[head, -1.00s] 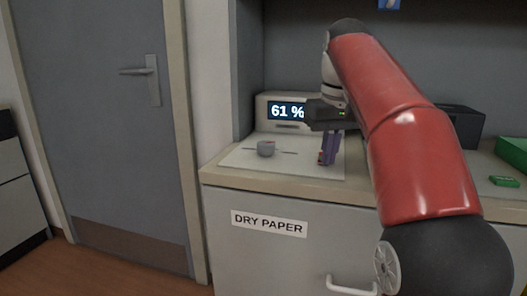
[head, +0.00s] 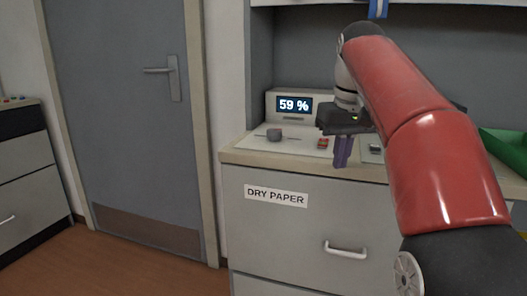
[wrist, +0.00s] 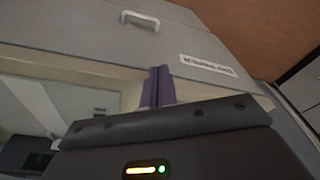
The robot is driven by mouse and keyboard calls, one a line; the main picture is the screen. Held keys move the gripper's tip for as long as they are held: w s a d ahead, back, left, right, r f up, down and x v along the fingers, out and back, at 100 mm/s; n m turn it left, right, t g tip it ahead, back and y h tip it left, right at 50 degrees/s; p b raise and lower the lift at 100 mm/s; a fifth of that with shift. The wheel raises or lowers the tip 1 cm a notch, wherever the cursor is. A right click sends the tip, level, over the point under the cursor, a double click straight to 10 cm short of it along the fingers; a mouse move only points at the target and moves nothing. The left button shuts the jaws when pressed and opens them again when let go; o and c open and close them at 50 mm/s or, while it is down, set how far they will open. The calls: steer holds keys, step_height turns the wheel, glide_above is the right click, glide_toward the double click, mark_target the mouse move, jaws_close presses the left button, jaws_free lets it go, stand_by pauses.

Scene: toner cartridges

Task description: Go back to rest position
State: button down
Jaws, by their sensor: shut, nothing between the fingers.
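My gripper (head: 343,152) hangs at the front edge of the counter in the head view, its purple fingers pointing down. The fingers are together with nothing between them. They also show in the wrist view (wrist: 158,86), above the counter edge and the drawer front. My red arm covers the right part of the counter in the head view.
Below is a DRY PAPER drawer (head: 300,225) with a handle. A door (head: 130,110) is at left.

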steer(key=s+f+m+t, duration=0.2)
steer(key=s+f+t, duration=0.1)
steer(key=s+f, duration=1.9)
steer(key=shift+s+f+t, duration=0.3)
steer(key=shift+f+t, duration=0.1)
steer(key=shift+f, duration=0.35)
